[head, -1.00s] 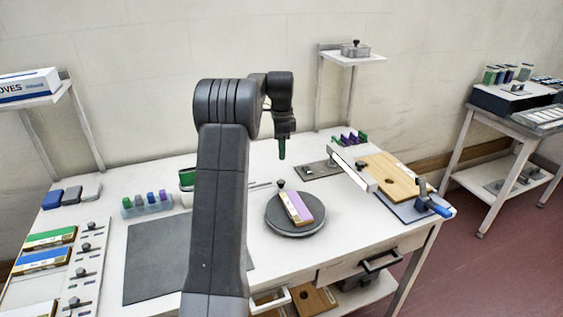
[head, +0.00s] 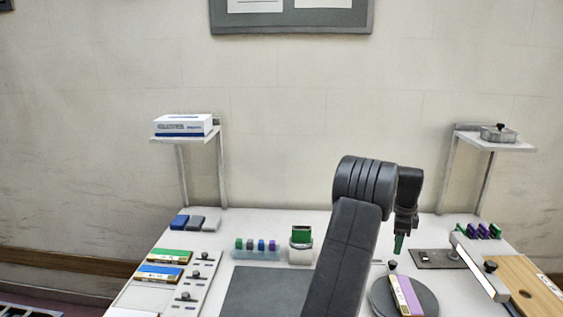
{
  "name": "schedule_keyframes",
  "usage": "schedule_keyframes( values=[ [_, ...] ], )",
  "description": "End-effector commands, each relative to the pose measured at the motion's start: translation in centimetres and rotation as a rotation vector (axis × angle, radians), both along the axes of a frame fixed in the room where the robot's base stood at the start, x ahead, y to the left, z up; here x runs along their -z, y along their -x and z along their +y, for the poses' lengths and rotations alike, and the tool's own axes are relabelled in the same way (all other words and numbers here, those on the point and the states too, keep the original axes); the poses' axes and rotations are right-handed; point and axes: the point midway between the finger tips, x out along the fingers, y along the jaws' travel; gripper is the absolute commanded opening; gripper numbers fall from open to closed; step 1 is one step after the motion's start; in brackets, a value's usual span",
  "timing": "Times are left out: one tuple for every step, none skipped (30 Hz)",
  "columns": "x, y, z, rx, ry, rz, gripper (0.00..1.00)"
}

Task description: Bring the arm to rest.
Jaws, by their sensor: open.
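My arm rises from the bottom of the head view and bends over the white table. My gripper (head: 399,243) hangs down at its end, above the table and behind the round grey disc (head: 377,297). Its tip shows green, and the fingers are too small to make out clearly. I see nothing clearly held in it. A purple and white block (head: 406,295) lies on the disc, below and apart from my gripper.
A grey mat (head: 262,290) lies left of my arm. Two wall shelves (head: 186,137) (head: 494,143) flank the table. A wooden board (head: 525,287) is at right.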

Motion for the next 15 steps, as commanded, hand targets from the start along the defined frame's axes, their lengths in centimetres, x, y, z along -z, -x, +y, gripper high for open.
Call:
schedule_keyframes(
  values=[
    [1.1,0.1,0.0,0.0,-0.003,0.004,0.48],
    [1.7,0.1,0.0,0.0,-0.002,0.004,0.48],
    [2.4,0.1,0.0,0.0,-0.003,0.004,0.48],
    [3.0,0.1,0.0,0.0,-0.002,0.004,0.48],
    [3.5,0.1,0.0,0.0,-0.002,0.004,0.48],
    [4.1,0.1,0.0,0.0,-0.002,0.004,0.48],
    [4.6,0.1,0.0,0.0,-0.001,0.003,0.48],
    [5.0,0.1,0.0,0.0,-0.001,0.003,0.48],
    [5.5,0.1,0.0,0.0,-0.001,0.003,0.48],
    [5.8,0.1,0.0,0.0,-0.001,0.002,0.48],
    [6.2,0.1,0.0,0.0,-0.001,0.002,0.48],
    [6.5,0.1,0.0,0.0,-0.001,0.003,0.48],
    [6.7,0.1,0.0,0.0,-0.001,0.003,0.48],
    [6.9,0.1,0.0,0.0,-0.001,0.002,0.48],
    [7.1,0.0,0.0,0.0,0.0,0.001,0.48]
  ],
)
